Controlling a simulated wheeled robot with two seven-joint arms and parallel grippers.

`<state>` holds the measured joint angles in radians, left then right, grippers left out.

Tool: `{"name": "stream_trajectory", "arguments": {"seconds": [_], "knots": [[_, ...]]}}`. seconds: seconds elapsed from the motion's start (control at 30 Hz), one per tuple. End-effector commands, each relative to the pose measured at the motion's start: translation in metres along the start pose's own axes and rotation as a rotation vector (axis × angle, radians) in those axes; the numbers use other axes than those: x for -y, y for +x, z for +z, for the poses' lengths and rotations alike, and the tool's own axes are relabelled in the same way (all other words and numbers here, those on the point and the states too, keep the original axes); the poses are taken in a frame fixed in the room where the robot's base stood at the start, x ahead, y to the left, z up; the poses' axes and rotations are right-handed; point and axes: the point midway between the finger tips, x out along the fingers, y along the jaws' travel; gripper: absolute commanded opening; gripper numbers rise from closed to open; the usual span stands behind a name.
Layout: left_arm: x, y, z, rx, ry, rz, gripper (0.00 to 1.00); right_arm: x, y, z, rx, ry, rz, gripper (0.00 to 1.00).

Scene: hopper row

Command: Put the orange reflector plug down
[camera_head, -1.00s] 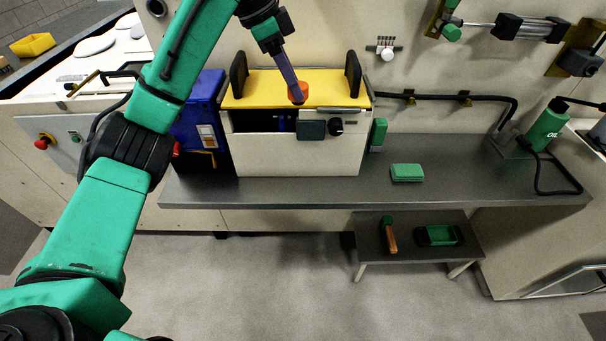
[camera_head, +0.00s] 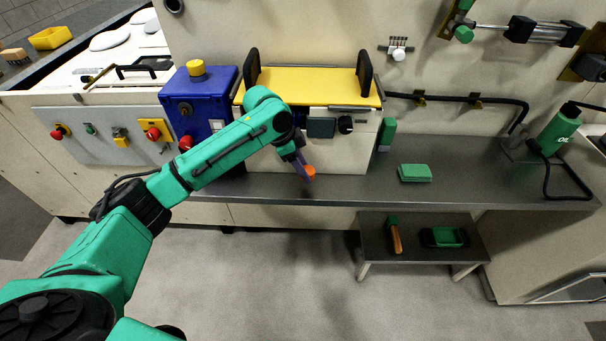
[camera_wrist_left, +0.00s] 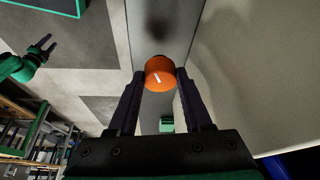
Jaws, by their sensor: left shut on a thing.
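The orange reflector plug (camera_head: 309,171) is a small round orange piece with a pale mark on its face, seen closely in the left wrist view (camera_wrist_left: 160,72). My left gripper (camera_head: 303,168) is shut on it, with one dark finger on each side. The plug is in front of the beige box with the yellow top, over the grey bench (camera_head: 350,188). I cannot tell whether it touches the bench. My right gripper is not in the head view; a green arm with an open gripper (camera_wrist_left: 47,44) shows at the left of the left wrist view.
The beige box with its yellow lid (camera_head: 310,84) stands behind the gripper, beside a blue box (camera_head: 200,95). A green block (camera_head: 414,173) lies on the bench to the right. The bench between is clear.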

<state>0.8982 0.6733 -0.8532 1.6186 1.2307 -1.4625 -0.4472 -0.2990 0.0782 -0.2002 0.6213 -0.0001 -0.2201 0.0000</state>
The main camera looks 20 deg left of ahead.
Motion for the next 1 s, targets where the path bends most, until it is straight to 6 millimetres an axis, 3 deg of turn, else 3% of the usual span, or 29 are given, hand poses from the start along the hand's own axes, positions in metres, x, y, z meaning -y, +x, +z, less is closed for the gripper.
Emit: {"name": "stream_trajectory", "arguments": {"seconds": [0.13,0.33,0.37,0.43,0.77,0.87,1.0], "knots": [[-0.001,0.025,0.011,0.001,-0.002,0.003,0.00,0.000,-0.002,0.000,0.000,0.000,0.000,0.50],[0.000,0.029,0.012,0.002,0.000,0.001,0.00,0.000,-0.002,0.000,0.001,0.000,0.000,0.50],[0.000,0.029,0.013,0.002,-0.001,0.001,0.53,0.000,-0.002,0.000,0.001,0.000,0.000,0.50],[0.000,0.029,0.012,0.002,-0.001,0.002,0.80,0.000,-0.002,0.001,0.001,0.000,0.000,0.50],[0.000,0.027,0.012,0.001,-0.001,0.001,0.80,-0.001,-0.002,0.001,0.002,0.000,0.002,0.50],[0.001,0.016,0.011,-0.001,-0.001,0.000,0.80,-0.001,-0.001,0.002,0.003,0.000,0.002,0.50],[0.001,-0.018,0.012,-0.001,0.000,-0.004,0.80,-0.002,0.001,0.002,0.003,-0.001,0.002,0.50]]}}
